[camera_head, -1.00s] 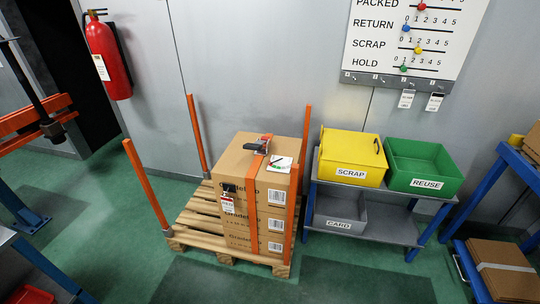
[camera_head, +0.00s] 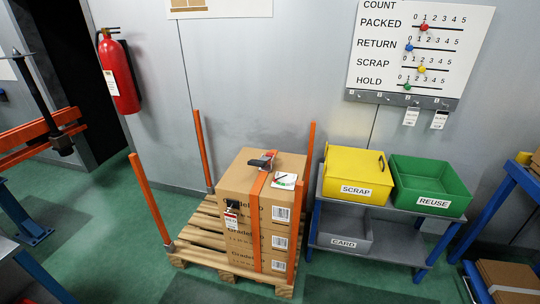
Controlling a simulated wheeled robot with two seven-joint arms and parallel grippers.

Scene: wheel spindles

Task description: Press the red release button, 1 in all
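I cannot make out a red release button in this view. A black device with a small red part (camera_head: 264,161) sits on top of the strapped carton stack (camera_head: 240,183), but I cannot tell whether that part is a button. Neither of my grippers is in view.
The cartons stand on a wooden pallet (camera_head: 205,257) with orange posts (camera_head: 150,200). A rack holds a yellow SCRAP bin (camera_head: 354,176), a green REUSE bin (camera_head: 428,187) and a grey CARD bin (camera_head: 343,232). A fire extinguisher (camera_head: 118,75) hangs on the wall. Green floor is clear in front.

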